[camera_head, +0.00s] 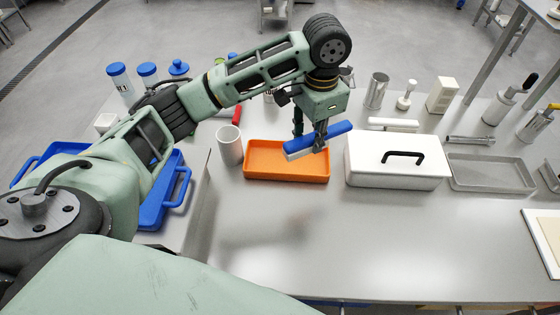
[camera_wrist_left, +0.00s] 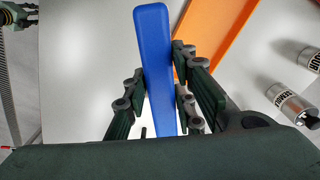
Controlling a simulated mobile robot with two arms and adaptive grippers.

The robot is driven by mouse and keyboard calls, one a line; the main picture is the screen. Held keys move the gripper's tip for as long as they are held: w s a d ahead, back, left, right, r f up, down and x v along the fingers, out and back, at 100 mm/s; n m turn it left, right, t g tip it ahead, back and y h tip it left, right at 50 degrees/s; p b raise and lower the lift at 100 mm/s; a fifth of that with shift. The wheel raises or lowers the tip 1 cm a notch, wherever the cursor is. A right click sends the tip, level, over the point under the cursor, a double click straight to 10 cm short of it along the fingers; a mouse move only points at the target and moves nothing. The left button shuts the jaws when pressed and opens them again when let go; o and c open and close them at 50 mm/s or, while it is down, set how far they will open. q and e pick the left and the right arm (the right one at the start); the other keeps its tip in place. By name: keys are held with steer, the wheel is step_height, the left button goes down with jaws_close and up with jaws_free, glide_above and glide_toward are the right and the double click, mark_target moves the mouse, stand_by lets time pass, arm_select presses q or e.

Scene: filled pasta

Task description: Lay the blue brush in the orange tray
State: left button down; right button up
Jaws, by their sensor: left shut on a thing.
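The blue brush (camera_head: 320,138) is held in my left gripper (camera_head: 311,136), above the right part of the orange tray in the head view. It also shows in the left wrist view (camera_wrist_left: 155,60), its blue back between the two fingers (camera_wrist_left: 160,105). Pale bristles hang under the blue back. The orange tray (camera_head: 262,174) lies on the table below and looks empty where I see it; the brush and gripper hide part of its right side. Its orange edge shows in the left wrist view (camera_wrist_left: 215,45), beside the brush. My right gripper is in neither view.
A white box with a black handle (camera_head: 395,170) stands close to the tray's right. A white cup (camera_head: 230,146) stands at its left. A grey tray (camera_head: 490,172) lies farther right, and blue trays (camera_head: 160,205) lie left. The table front is clear.

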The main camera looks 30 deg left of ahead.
arm_select(q)
steer(key=w+a+f+m+b, duration=0.2)
steer(key=w+f+m, duration=0.3)
steer(key=w+f, duration=0.1)
steer(key=m+p, duration=0.1)
steer(key=p, duration=0.2)
glide_above(273, 162)
step_height(273, 162, down, 8)
steer(key=shift+d, duration=0.1)
step_height(273, 162, down, 4)
steer(key=shift+s+r, duration=0.1)
steer(key=shift+f, duration=0.25)
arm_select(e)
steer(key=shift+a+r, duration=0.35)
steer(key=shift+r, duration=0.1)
arm_select(q)
steer(key=shift+f, duration=0.15)
steer(key=c, duration=1.5)
jaws_free()
steer(key=shift+o, duration=0.2)
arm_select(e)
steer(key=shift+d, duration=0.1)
